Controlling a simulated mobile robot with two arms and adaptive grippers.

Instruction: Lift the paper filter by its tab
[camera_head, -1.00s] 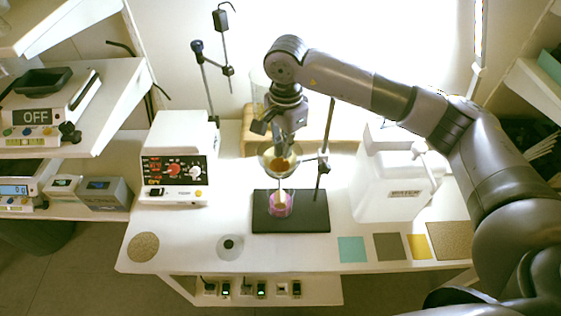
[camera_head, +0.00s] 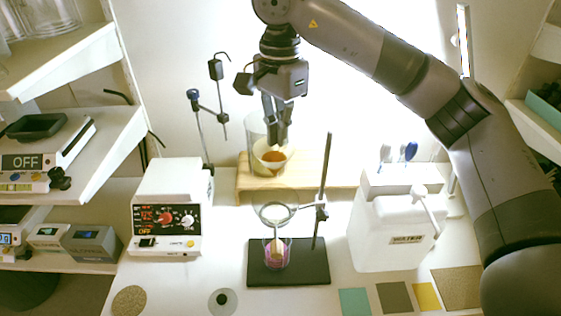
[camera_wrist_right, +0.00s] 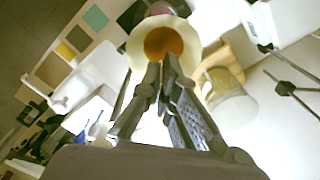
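The paper filter (camera_head: 272,158), a cream cone with orange-brown contents, hangs below my right gripper (camera_head: 277,138), above and clear of the glass funnel. In the right wrist view the filter (camera_wrist_right: 195,50) opens toward the camera. The fingertips of the right gripper (camera_wrist_right: 160,72) are close together at its rim, shut on it; the tab itself is hidden between them. The empty-looking glass funnel (camera_head: 275,200) sits in the stand's ring, over a vessel with pink liquid (camera_head: 276,256). My left gripper is not in view.
A clear beaker (camera_head: 252,128) stands on a wooden platform (camera_head: 315,172) behind the filter. The stand's rod (camera_head: 322,190) rises right of the funnel from a black base (camera_head: 312,272). A white jug (camera_head: 390,235) stands right, a control box (camera_head: 165,215) left.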

